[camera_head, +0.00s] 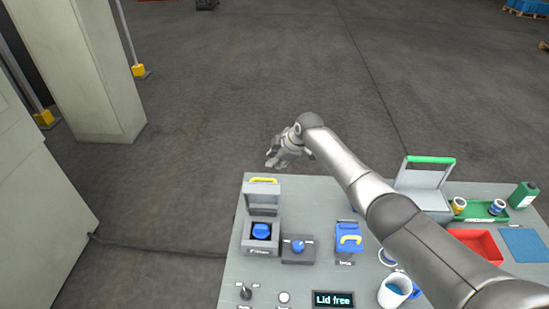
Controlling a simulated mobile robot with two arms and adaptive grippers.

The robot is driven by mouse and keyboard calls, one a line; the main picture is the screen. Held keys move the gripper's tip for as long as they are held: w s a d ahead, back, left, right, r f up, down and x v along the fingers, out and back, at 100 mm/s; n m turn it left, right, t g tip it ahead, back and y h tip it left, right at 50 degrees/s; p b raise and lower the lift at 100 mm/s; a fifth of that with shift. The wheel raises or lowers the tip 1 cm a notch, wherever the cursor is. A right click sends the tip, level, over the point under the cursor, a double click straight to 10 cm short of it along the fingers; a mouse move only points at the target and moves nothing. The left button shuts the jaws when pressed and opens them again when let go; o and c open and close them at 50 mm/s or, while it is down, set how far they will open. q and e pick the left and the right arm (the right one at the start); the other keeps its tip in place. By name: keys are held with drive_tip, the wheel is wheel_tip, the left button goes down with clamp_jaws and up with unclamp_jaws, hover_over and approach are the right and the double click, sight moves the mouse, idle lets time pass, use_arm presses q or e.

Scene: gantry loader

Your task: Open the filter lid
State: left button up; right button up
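A grey box (260,243) stands at the left of the bench, with a small label on its front that is hard to read. Its grey lid (262,201) stands upright at the back, with a yellow handle (263,181) on top. A round blue part (261,231) shows inside the open box. My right gripper (275,158) is beyond the bench's far edge, above and slightly right of the lid in the picture, apart from it. It looks empty; its fingers are too small to tell whether they are open. My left gripper is not in view.
A blue knob (298,246) sits right of the box. A display (333,299) reads "Lid free". A green-handled case (423,185), red tray (478,243) and white cup (394,291) stand right, partly behind my arm.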

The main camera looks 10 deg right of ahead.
drive_tip(key=shift+s+d+r+p, duration=0.15)
drive_tip(key=shift+d+r+p, duration=0.2)
drive_tip(key=shift+r+p, duration=0.35)
drive_tip(key=shift+r, duration=0.15)
drive_tip(key=v, duration=1.1)
drive_tip(key=shift+s+d+r, duration=0.15)
drive_tip(key=shift+d+r, duration=0.05)
drive_tip(key=shift+r, duration=0.15)
